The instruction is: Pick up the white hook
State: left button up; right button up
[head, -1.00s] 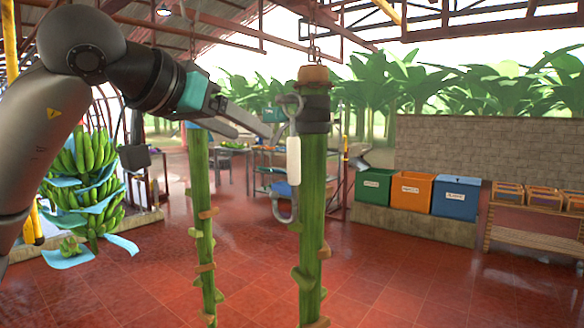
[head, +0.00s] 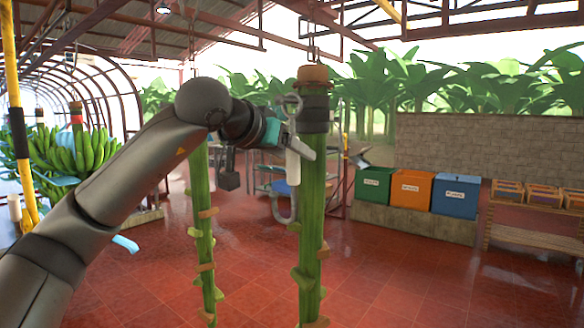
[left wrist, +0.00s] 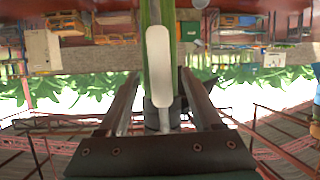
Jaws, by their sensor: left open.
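The white hook (head: 293,168) hangs upright at the upper left side of the near green stem (head: 312,215). It has a white handle, a grey loop above and a grey curved end below. My left gripper (head: 300,146) is at the upper part of the handle and hides some of it. In the left wrist view the white handle (left wrist: 159,62) lies between the two open fingers of my left gripper (left wrist: 158,88), with a gap on each side. The stem stands right behind the handle. My right gripper is not in view.
A second stem (head: 201,225) hangs to the left, below my forearm. A banana bunch (head: 75,152) is at the far left. Green, orange and blue bins (head: 455,195) stand on a ledge at the right. The red floor between is clear.

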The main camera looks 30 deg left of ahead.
pick_arm(q)
jog(key=shift+w+f, duration=0.25)
jog(key=shift+w, duration=0.3)
grip_shut()
dwell(0.4)
